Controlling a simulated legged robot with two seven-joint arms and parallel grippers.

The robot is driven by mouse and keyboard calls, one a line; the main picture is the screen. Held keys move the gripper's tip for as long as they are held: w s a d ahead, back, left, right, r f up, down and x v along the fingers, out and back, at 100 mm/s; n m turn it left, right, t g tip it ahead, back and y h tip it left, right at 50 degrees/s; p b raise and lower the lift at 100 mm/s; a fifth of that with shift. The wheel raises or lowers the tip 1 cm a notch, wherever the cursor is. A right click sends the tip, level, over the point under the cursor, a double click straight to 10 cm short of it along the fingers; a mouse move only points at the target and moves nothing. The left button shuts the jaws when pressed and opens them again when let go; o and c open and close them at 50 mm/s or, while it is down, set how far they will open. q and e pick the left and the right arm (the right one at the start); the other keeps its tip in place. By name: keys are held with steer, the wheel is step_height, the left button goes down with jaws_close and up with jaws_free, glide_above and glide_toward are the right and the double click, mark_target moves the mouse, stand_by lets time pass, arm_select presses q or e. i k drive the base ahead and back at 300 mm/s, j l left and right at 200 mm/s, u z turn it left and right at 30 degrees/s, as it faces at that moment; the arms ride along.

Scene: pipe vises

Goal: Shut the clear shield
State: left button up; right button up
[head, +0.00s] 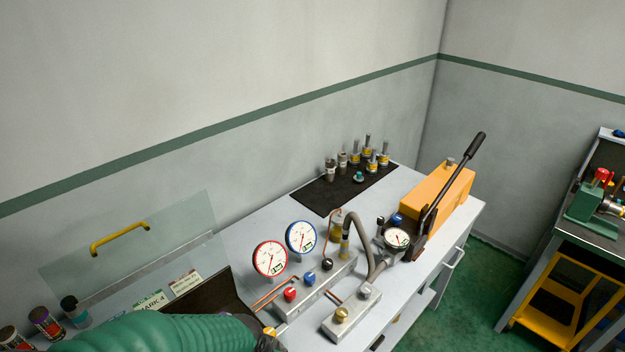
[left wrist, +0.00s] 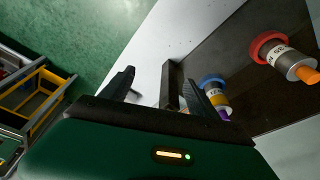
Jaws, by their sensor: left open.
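The clear shield (head: 170,234) stands raised at the left of the bench in the head view, tilted back near the wall. Its yellow handle (head: 119,239) is near the middle of the panel. My green left arm crosses the bottom of the head view in front of the shield's lower area, and its gripper is mostly cut off there. In the left wrist view my left gripper (left wrist: 158,82) is open, with its two dark fingers apart. A dark upright bar (left wrist: 171,86) shows between or behind the fingers; its distance is unclear. My right gripper is not in view.
Red (head: 270,258) and blue (head: 300,237) gauges stand right of the shield. An orange pump (head: 437,198) with a black lever is further right. Several fittings stand on a black mat (head: 325,197). Several small jars (head: 46,322) are at the far left.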

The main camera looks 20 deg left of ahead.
mark_target(85, 303)
steer(key=u, duration=1.55)
